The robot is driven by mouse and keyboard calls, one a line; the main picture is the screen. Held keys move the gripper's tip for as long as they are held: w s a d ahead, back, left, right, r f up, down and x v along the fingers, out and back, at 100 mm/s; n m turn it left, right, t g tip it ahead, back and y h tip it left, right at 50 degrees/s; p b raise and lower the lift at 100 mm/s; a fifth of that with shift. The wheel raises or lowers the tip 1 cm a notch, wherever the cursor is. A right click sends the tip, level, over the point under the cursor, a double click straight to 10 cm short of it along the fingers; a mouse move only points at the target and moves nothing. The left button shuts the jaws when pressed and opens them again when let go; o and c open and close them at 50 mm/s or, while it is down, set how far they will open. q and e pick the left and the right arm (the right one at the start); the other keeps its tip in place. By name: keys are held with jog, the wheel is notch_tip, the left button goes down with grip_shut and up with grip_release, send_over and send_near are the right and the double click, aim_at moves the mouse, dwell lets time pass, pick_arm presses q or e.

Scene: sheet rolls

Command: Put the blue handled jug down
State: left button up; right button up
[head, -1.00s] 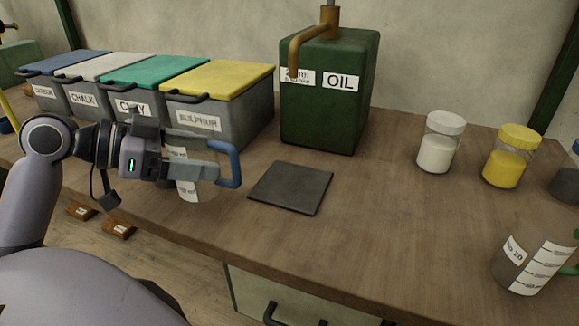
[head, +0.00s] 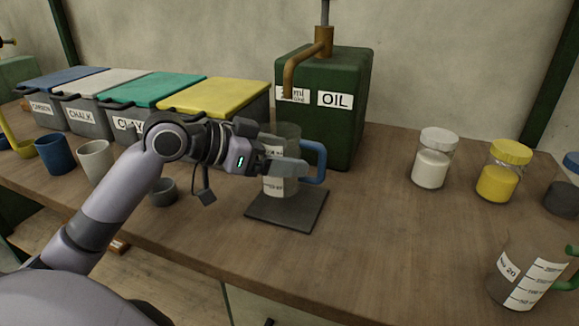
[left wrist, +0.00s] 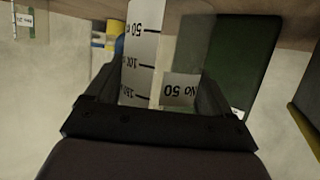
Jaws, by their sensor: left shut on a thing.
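The blue handled jug (head: 289,188) is clear, with white labels and a blue handle (head: 321,160) on its right. My left gripper (head: 292,168) is shut on the jug's body from the left, and its fingers hide part of it. The jug is upright over the dark square mat (head: 302,218), in front of the oil tank. Its base is at the mat or just above it; I cannot tell if they touch. In the left wrist view the jug's labelled wall (left wrist: 142,45) shows upside down between the fingers. My right gripper is not in view.
The green oil tank (head: 345,130) with its brown spout (head: 303,58) stands just behind the jug. Lidded bins (head: 225,97) and small cups (head: 95,160) are at left. Jars (head: 434,165) and a green handled jug (head: 518,275) are at right. The bench middle (head: 390,220) is clear.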

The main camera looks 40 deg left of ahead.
pick_arm(q)
jog(key=shift+w+d+r, duration=0.1)
jog(key=shift+w+d, duration=0.3)
jog(key=shift+w, duration=0.3)
jog(key=shift+f+b, duration=0.55)
jog(key=shift+f, duration=1.25)
jog(key=shift+f, duration=0.1)
jog(key=shift+f, duration=0.15)
jog(key=o, duration=1)
jog(key=shift+r, duration=0.25)
jog(key=shift+v, duration=6.05)
